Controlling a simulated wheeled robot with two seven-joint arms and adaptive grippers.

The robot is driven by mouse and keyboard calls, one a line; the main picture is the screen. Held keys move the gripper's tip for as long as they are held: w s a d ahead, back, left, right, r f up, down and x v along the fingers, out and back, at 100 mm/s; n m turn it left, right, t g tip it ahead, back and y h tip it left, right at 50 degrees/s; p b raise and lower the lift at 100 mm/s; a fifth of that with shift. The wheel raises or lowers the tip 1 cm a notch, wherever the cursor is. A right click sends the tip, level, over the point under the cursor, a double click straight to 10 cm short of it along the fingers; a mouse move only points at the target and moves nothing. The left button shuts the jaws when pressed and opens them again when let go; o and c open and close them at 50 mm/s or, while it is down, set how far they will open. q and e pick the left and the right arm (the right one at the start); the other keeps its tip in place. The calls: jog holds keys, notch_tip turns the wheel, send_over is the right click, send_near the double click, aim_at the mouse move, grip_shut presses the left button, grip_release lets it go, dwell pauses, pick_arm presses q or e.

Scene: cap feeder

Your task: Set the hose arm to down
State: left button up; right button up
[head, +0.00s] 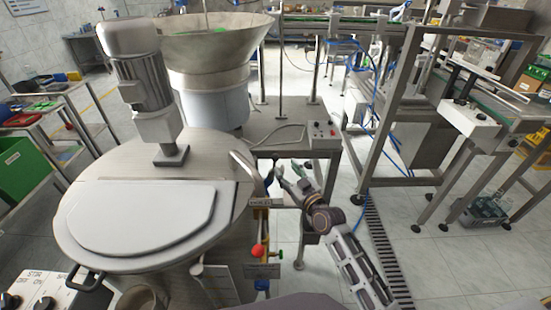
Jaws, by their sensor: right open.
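My right gripper (284,172) is open just right of the blue piece. Whether they touch I cannot tell, as the gripper is small and seen from above and behind. My left gripper is not in view.
A red knob (257,250) and brass fittings are on the tank's right side. A motor (143,85) stands on the lid. A feeder bowl (215,45) and a control box (322,135) are behind. Floor with a drain grate (385,250) is clear at right.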

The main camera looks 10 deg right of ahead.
aim_at(277, 160)
jog(key=shift+x, duration=3.85)
jog(key=shift+w+a, duration=0.15)
jog(key=shift+w, duration=0.4)
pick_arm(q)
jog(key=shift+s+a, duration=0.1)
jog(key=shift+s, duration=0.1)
pick_arm(e)
jog(key=c, duration=0.9)
grip_shut()
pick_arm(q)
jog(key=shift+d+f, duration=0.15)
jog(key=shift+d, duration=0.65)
